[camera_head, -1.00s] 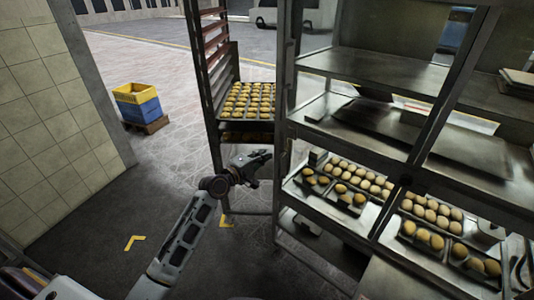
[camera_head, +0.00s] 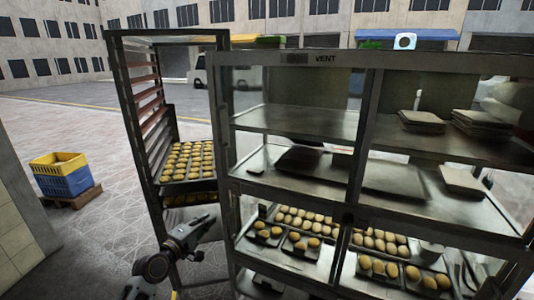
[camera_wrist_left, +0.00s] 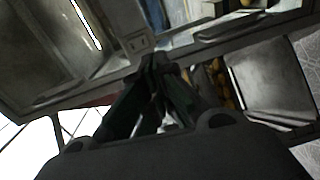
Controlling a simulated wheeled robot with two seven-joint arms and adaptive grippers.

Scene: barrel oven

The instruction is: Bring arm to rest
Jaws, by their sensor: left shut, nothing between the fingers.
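My left arm comes in at the bottom of the head view. Its gripper (camera_head: 198,228) is in front of the tall rack (camera_head: 130,110), low and left of the glass-fronted cabinet (camera_head: 365,200). In the left wrist view the dark fingers (camera_wrist_left: 152,75) come together with nothing between them. The cabinet's frame and shelves lie beyond the fingertips there. I cannot tell from these views how far the gripper is from the cabinet. My right gripper is in neither view.
A tray of buns (camera_head: 188,160) sits in the rack. More buns (camera_head: 300,220) lie on the cabinet's lower shelf. A yellow and a blue crate (camera_head: 65,180) stand on a pallet at left. Open paved floor (camera_head: 90,130) lies between crates and rack.

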